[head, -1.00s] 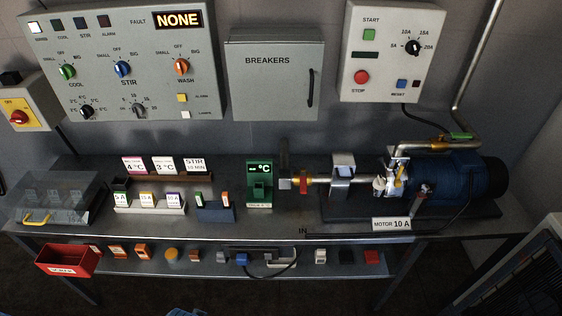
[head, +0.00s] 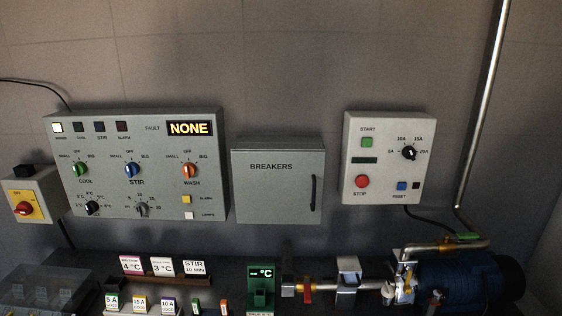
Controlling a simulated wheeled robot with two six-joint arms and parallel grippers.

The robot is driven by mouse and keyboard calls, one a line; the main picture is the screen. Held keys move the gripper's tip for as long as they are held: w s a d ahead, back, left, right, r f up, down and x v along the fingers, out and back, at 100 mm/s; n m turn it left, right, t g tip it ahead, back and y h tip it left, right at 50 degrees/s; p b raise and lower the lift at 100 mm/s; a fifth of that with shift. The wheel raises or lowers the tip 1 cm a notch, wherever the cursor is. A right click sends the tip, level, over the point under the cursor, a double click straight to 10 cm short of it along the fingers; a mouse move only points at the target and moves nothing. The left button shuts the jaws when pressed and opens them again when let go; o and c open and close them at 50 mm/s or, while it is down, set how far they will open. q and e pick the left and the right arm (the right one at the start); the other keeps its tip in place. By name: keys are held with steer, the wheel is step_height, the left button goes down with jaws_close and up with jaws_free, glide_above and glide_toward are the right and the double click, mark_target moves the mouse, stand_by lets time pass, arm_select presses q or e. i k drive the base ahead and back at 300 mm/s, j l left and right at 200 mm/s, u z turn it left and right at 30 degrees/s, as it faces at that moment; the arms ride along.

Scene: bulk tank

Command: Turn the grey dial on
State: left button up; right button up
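The grey dial (head: 141,209) is on the lower part of the large control panel (head: 212,150) at the left of the wall. Numbers surround it; its exact setting is too small to read. A black dial (head: 92,208) sits to its left. Above are a green COOL knob (head: 81,170), a blue STIR knob (head: 132,170) and an orange WASH knob (head: 190,170). The panel's fault display reads NONE. Neither of my grippers is in view.
The closed BREAKERS box (head: 270,190) and a START/STOP box (head: 385,190) are to the right. Cards, a green temperature display (head: 261,285) and a motor (head: 465,280) stand on the bench below.

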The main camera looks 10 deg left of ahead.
mark_target(142, 208)
steer(key=u, duration=1.3)
